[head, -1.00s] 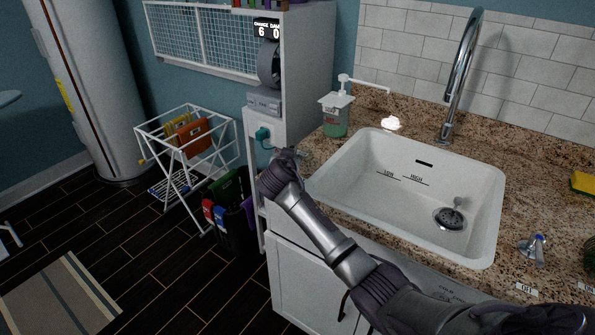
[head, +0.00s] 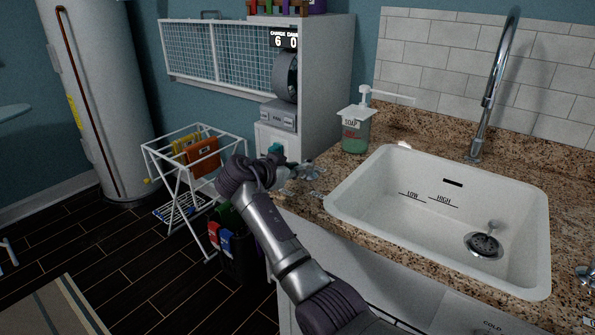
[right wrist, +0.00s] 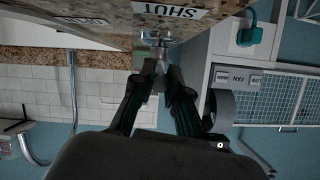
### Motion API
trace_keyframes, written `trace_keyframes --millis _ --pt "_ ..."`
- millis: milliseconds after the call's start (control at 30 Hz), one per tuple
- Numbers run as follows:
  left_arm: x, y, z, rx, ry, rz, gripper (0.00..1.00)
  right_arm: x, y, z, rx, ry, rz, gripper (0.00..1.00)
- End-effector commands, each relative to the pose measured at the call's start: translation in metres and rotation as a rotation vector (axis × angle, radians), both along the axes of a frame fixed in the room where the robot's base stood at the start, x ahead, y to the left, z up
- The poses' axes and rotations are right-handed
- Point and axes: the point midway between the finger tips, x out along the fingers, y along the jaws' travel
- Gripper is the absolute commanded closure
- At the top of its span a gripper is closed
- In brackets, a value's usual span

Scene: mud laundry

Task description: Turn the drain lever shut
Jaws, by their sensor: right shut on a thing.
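The drain lever (head: 307,171), a small silver fitting, is at the left front corner of the granite counter, beside the sink. My right gripper (head: 284,168) is at it, coming from the left; its fingertips are partly hidden. In the right wrist view, the two dark fingers (right wrist: 156,75) are closed on the lever's silver handle (right wrist: 158,42). A label reading SHUT (right wrist: 170,11) is on the counter edge near the lever. The drain (head: 484,244) in the white sink (head: 400,215) has a dark strainer with a small upright piece. My left gripper is not in view.
A soap dispenser (head: 355,135) stands behind the lever, and a tall chrome faucet (head: 490,90) behind the sink. A white cabinet (head: 325,75) stands close to the left. A drying rack (head: 190,175) and dark bin (head: 238,258) are on the floor.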

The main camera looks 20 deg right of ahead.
Motion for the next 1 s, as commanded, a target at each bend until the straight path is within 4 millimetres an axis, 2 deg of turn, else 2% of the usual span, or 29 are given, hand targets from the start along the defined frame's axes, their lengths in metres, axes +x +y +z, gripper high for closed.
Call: trace_keyframes --millis 267,300,433,767,867,1000 --pt "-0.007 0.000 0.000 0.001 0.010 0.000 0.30 0.001 0.000 0.003 -0.002 -0.006 0.003 1.00" --pt "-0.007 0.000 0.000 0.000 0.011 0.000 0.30 0.001 0.000 0.003 -0.002 -0.007 0.002 0.83" --pt "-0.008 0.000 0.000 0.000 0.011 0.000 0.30 0.001 0.000 0.003 -0.002 -0.006 0.002 0.61" --pt "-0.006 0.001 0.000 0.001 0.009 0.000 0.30 0.000 0.001 0.002 -0.001 -0.004 0.002 0.61" --pt "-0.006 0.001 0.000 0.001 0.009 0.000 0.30 -0.004 0.009 0.005 0.000 -0.003 0.002 0.61" --pt "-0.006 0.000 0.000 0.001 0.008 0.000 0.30 -0.016 0.029 0.014 0.001 -0.005 0.004 0.61"
